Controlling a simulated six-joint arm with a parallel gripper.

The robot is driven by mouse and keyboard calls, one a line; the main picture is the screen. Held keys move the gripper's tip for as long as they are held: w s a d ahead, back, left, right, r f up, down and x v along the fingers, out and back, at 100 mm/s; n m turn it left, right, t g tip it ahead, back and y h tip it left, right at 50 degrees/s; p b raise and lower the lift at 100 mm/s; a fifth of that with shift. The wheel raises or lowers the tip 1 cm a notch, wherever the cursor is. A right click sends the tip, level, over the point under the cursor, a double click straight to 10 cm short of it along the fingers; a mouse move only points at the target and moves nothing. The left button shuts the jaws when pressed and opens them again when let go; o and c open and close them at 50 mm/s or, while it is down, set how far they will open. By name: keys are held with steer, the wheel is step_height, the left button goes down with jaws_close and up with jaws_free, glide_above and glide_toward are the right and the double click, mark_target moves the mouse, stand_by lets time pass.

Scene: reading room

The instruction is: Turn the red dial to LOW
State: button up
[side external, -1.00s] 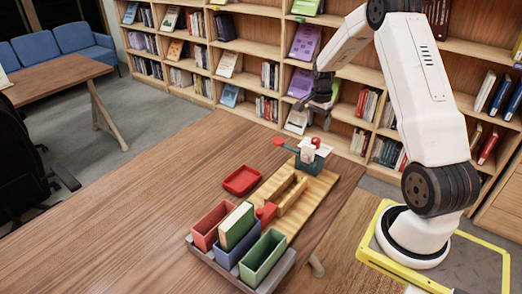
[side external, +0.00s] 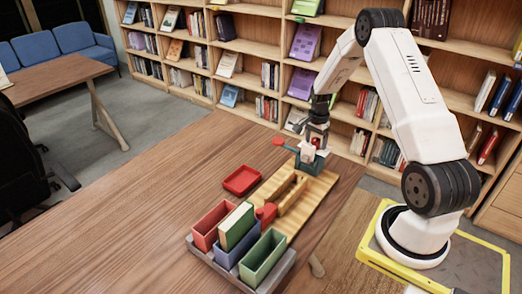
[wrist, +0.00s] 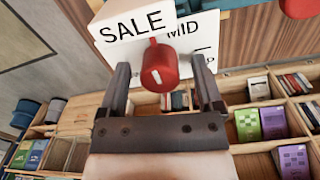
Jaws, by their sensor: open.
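The red dial (wrist: 160,66) shows in the wrist view on a white panel (wrist: 207,28); a small pale mark shows on its face. The panel reads "MID" to the dial's upper right, and a white block (wrist: 133,26) reading "SALE" covers part of it at left. No LOW label is readable. My gripper (wrist: 163,78) is open, one finger on each side of the dial; I cannot tell whether they touch it. In the side view my gripper (side external: 317,136) points down at the teal device (side external: 308,164) on the wooden board, and the dial is mostly hidden.
A red tray (side external: 241,180) lies left of the wooden board (side external: 318,187). Red, blue and green bins (side external: 264,258) stand in a grey holder in front, one with a book. The table's left side (side external: 120,220) is clear. Bookshelves stand behind.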

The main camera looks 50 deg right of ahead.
jaws_close()
steer(key=shift+n, duration=0.4)
steer(key=n, duration=0.7)
steer(key=shift+n, duration=0.4)
steer(key=n, duration=0.4)
steer(key=shift+n, duration=0.3)
steer(key=shift+a+f+n, duration=0.1)
steer(key=shift+n, duration=2.2)
